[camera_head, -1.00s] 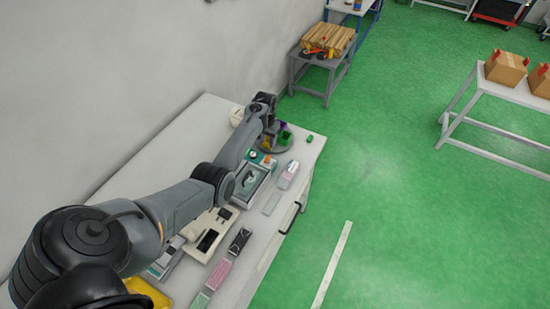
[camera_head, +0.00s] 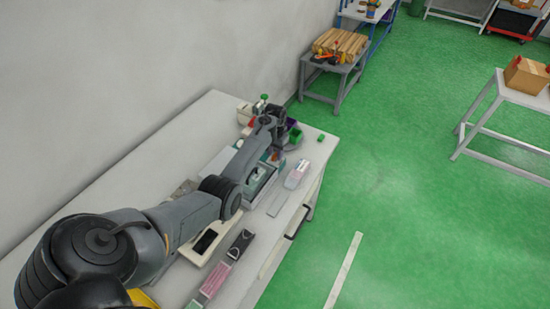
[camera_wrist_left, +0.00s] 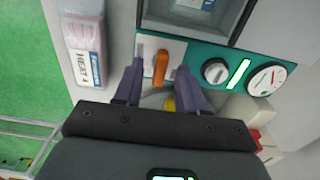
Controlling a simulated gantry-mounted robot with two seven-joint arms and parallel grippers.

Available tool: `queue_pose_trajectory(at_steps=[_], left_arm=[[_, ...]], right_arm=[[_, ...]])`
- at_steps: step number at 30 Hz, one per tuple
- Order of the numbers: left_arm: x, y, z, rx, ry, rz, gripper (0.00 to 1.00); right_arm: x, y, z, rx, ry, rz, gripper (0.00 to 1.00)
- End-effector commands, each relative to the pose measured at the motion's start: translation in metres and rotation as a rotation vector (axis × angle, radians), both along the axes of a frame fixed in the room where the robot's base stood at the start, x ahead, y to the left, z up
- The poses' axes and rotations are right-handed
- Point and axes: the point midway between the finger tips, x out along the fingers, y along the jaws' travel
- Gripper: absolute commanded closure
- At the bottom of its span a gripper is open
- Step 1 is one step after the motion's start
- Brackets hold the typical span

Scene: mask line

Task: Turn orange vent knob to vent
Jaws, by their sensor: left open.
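The orange vent knob (camera_wrist_left: 161,68) sits on a pale plate on the teal panel (camera_wrist_left: 228,52) in the left wrist view. Its handle stands nearly upright in that picture. My left gripper (camera_wrist_left: 159,70) is open, with one finger on each side of the knob and visible gaps between. Whether the fingers are down at knob depth I cannot tell. In the head view my left gripper (camera_head: 276,124) is over the far end of the bench device and hides the knob. My right gripper is not in view.
A white-grey dial (camera_wrist_left: 215,71), a lit green strip (camera_wrist_left: 239,73) and a round gauge (camera_wrist_left: 266,79) are beside the knob. A pink pack marked "HEAT 4" (camera_wrist_left: 86,50) lies left of the panel. Green and dark bins stand close around the gripper on the white bench (camera_head: 318,150).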

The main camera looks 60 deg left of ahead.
Motion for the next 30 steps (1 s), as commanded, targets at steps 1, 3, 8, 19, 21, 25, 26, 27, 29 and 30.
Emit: queue_pose_trajectory(at_steps=[1, 3, 8, 19, 21, 25, 26, 27, 29, 30], left_arm=[[0.0001, 0.0, -0.0042, 0.0, 0.0, 0.0, 0.6], [0.0, 0.0, -0.005, 0.0, 0.0, 0.0, 0.6], [0.0, -0.0001, -0.0046, 0.0, 0.0, 0.0, 0.6], [0.0, -0.0001, -0.0046, 0.0, 0.0, 0.0, 0.96], [0.0, -0.0001, -0.0047, 0.0, 0.0, 0.0, 1.0], [0.0, -0.0001, -0.0046, 0.0, 0.0, 0.001, 1.0], [0.0, -0.0001, -0.0045, 0.0, 0.0, 0.002, 1.0], [0.0, -0.0002, -0.0043, 0.0, 0.0, 0.004, 1.0], [0.0001, -0.0002, -0.004, 0.0, 0.0, 0.012, 1.0], [0.0001, -0.0002, -0.0037, 0.0, 0.0, 0.019, 1.0]], right_arm=[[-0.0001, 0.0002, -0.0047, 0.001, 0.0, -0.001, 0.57], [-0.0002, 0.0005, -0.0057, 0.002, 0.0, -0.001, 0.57], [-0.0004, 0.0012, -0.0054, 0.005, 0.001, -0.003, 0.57], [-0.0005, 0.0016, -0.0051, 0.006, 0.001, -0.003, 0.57], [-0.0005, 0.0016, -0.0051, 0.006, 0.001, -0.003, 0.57], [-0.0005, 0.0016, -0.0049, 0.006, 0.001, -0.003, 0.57], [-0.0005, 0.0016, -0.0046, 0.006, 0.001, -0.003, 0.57], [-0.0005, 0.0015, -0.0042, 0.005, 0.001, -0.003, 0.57], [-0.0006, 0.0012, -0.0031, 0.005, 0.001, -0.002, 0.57], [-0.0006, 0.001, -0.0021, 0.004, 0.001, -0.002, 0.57]])
